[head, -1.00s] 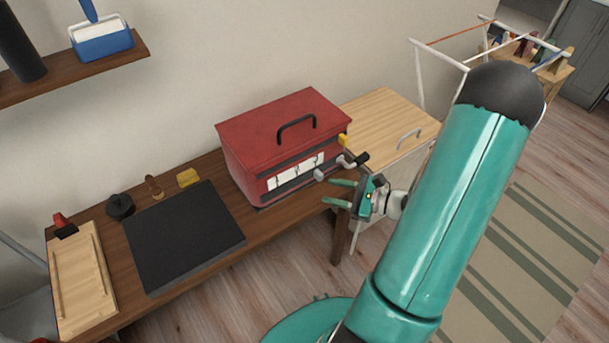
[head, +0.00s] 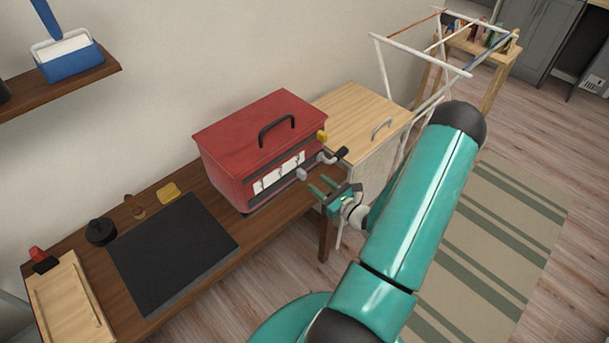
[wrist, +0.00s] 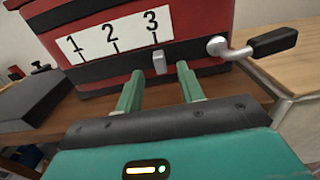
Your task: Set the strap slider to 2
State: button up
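The red box (head: 225,165) stands on the brown bench. In the wrist view its white scale plate (wrist: 98,44) reads 1, 2 and 3, with a tick under each number. The strap slider, a small grey knob (wrist: 159,63), sits on the dark strap below the plate, under the tick for 3. The knob also shows in the head view (head: 302,174). My gripper (wrist: 158,78) is open and empty. Its two green fingers point at the box, and the knob shows between and just beyond their tips. No contact is visible.
A crank with a black handle (wrist: 272,41) sticks out of the box just right of the slider. A wooden cabinet (head: 358,118) stands right of the box. A dark flat slab (head: 172,250) lies on the bench to the left. A drying rack (head: 420,50) stands behind my arm.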

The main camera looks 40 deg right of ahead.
aim_at(305, 174)
jog(key=w, duration=0.6)
jog(key=shift+w+a, duration=0.15)
jog(key=shift+a, duration=0.05)
grip_shut()
